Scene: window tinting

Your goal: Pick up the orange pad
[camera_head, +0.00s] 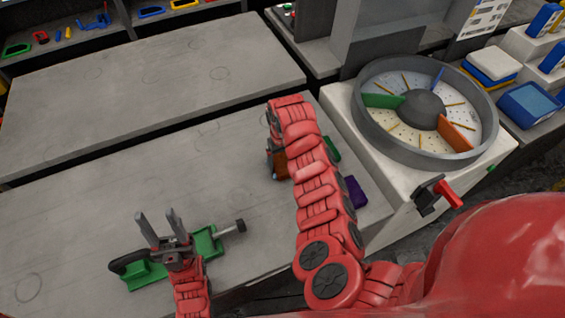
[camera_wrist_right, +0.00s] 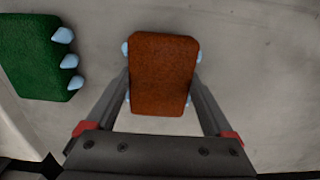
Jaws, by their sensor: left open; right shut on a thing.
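The orange pad (camera_wrist_right: 163,75) is a brownish-orange block with pale blue knobs at its corners. In the right wrist view it lies between the two fingers of my right gripper (camera_wrist_right: 163,95), which is shut on it. In the head view the pad (camera_head: 280,164) shows only partly beside my right arm, close to the worktable. I cannot tell whether it still touches the table. My left gripper (camera_head: 157,222) is open, with its fingers pointing up, at the table's front over a green holder.
A green pad (camera_wrist_right: 36,55) with pale blue knobs lies left of the orange one. A purple pad (camera_head: 355,192) lies right of my right arm. The green holder (camera_head: 205,244) carries a dark wheel. A round sectioned drum (camera_head: 365,125) stands at right. The table's left part (camera_head: 60,225) is mostly clear.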

